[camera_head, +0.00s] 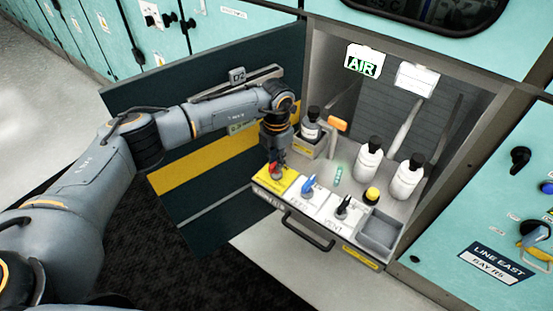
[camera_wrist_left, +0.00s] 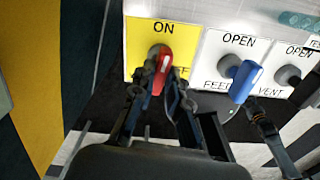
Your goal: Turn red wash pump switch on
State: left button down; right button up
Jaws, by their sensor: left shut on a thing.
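The red switch (camera_head: 275,169) sits on a yellow plate (camera_head: 289,184) at the left end of the pull-out tray in the open cabinet. In the left wrist view the red switch (camera_wrist_left: 161,72) has its handle pointing down, away from the word ON at the top of the yellow plate (camera_wrist_left: 140,42). The lower lettering is partly hidden. My left gripper (camera_head: 276,162) reaches down from above. In the wrist view its fingers (camera_wrist_left: 162,78) are closed on either side of the red handle. My right gripper is in neither view.
A blue switch (camera_head: 308,184) and a black switch (camera_head: 343,205) on white plates stand right of it. A yellow-capped knob (camera_head: 371,195), white bottles (camera_head: 368,162) and an empty grey bin (camera_head: 380,229) share the tray. The dark cabinet door (camera_head: 200,120) hangs open behind my arm.

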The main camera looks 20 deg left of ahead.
pick_arm(q)
jog(key=shift+n, duration=0.9)
jog(key=c, duration=1.3)
grip_release()
notch_tip(320, 180, up, 12)
jog(key=shift+r, duration=0.1)
